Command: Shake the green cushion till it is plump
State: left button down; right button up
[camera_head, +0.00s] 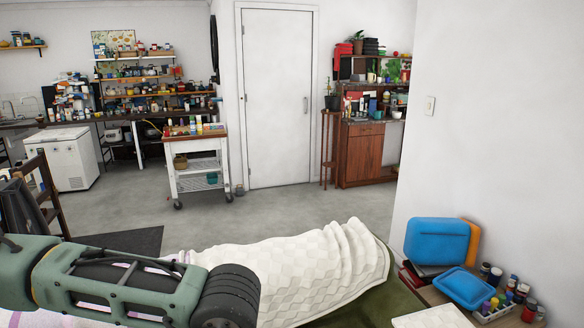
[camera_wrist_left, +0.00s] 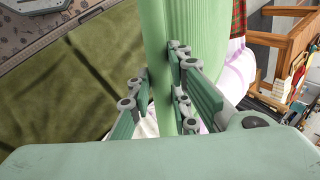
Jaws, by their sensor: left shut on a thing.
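The green cushion (camera_wrist_left: 210,32) is a pale green, ribbed thing that stands upright across the top middle of the left wrist view. My left gripper (camera_wrist_left: 163,80) is shut on it, with one finger on each side of its edge. The cushion's top runs out of the frame, so its full shape and plumpness cannot be told. In the head view my left arm comes in at the lower left; neither its gripper nor the cushion can be made out there. My right gripper is in neither view.
A white quilted cover (camera_head: 300,265) lies bunched on the bed below. An olive cloth surface (camera_wrist_left: 65,95) spreads at left in the wrist view. Blue cases (camera_head: 437,241) and small bottles crowd the right corner by the wall. The grey floor (camera_head: 290,208) beyond is mostly clear.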

pick_arm(q)
notch_tip(320, 180, down, 4)
jog(key=r, duration=0.6)
jog(key=shift+w, duration=0.2)
jog(key=shift+s+a+r, duration=0.1)
jog(key=shift+s, duration=0.05)
notch_tip(320, 180, down, 6)
jog(key=shift+f, duration=0.25)
